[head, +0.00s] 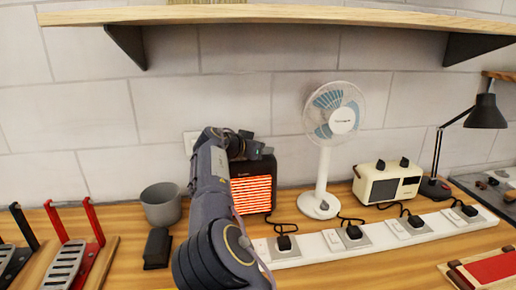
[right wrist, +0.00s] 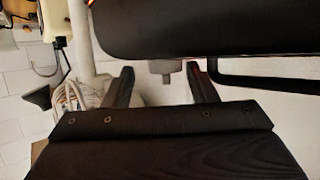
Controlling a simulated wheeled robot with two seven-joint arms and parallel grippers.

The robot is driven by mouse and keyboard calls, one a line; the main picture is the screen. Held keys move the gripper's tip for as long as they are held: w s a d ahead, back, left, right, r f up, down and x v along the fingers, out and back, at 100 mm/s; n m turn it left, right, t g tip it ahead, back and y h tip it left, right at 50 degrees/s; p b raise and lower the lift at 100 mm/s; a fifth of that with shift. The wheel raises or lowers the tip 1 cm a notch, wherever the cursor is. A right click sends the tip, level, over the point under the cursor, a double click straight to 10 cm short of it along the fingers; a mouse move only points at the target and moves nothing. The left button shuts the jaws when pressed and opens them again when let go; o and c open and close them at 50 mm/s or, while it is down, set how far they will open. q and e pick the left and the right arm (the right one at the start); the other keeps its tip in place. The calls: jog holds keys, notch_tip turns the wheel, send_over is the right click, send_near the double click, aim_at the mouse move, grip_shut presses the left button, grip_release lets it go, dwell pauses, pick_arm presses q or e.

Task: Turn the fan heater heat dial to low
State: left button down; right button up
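The fan heater (head: 252,192) is a dark box with a glowing orange striped front, standing on the bench left of the fan. My right gripper (head: 250,146) is at the heater's top, its arm covering part of the heater's left side. In the right wrist view, the heater's dark body (right wrist: 180,28) fills the top. A small grey dial (right wrist: 166,70) projects from it. My right gripper (right wrist: 161,85) is open, one finger on each side of the dial, with visible gaps. I cannot read the dial's setting. My left gripper is not in view.
A white fan (head: 323,170) stands right of the heater, then a cream radio (head: 388,182) and a black lamp (head: 438,165). A white power strip (head: 330,243) with several plugs runs in front. A grey cup (head: 161,204) stands left. A wooden shelf (head: 280,14) hangs above.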

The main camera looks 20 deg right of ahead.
jog(key=shift+w+a+f, duration=0.1)
jog(key=shift+a+f, duration=0.05)
jog(key=shift+a, duration=0.05)
